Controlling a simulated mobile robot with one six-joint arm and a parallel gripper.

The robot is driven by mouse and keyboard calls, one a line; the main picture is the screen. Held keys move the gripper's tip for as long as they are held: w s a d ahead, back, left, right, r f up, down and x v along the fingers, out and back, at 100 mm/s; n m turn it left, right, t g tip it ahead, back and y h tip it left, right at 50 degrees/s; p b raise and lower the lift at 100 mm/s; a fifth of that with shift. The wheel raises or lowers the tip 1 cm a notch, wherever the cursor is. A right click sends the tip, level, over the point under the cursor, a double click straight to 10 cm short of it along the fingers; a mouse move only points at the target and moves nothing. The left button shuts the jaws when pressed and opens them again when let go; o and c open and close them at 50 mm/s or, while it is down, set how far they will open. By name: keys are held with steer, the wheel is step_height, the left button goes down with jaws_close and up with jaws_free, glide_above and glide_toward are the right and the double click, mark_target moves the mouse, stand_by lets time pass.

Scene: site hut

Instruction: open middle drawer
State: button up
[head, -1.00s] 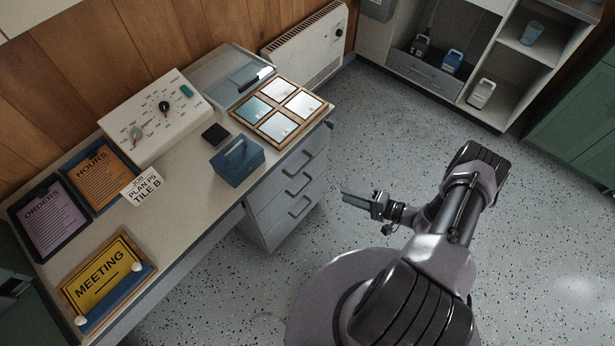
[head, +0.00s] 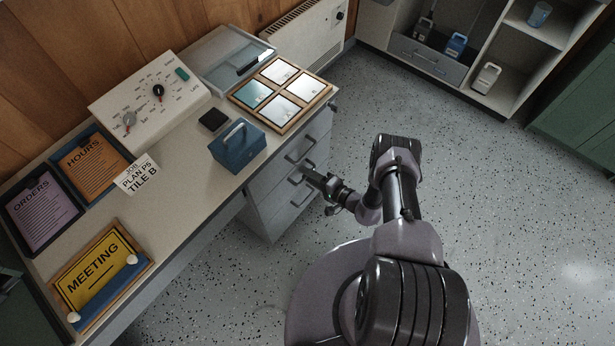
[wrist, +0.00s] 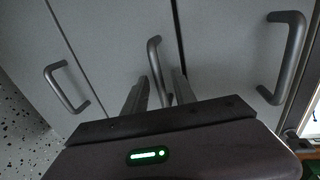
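The drawer unit under the desk has three grey fronts with bar handles, and all look shut. The middle drawer (wrist: 115,40) fills the centre of the wrist view, with its grey handle (wrist: 154,60) upright there. My gripper (head: 307,173) is at the drawer fronts in the head view. In the wrist view my gripper (wrist: 158,88) has its two fingers apart, one on each side of the middle handle's lower part. A gap seems to show beside the bar. In the head view the gripper partly covers the middle handle.
Neighbouring drawer handles stand left (wrist: 68,87) and right (wrist: 287,58) in the wrist view. A blue box (head: 238,147) and a tile frame (head: 281,95) are on the desk above. Speckled floor (head: 480,200) is open to the right.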

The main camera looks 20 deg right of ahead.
steer(key=shift+w+a, duration=0.15)
jaws_close()
stand_by(1.4)
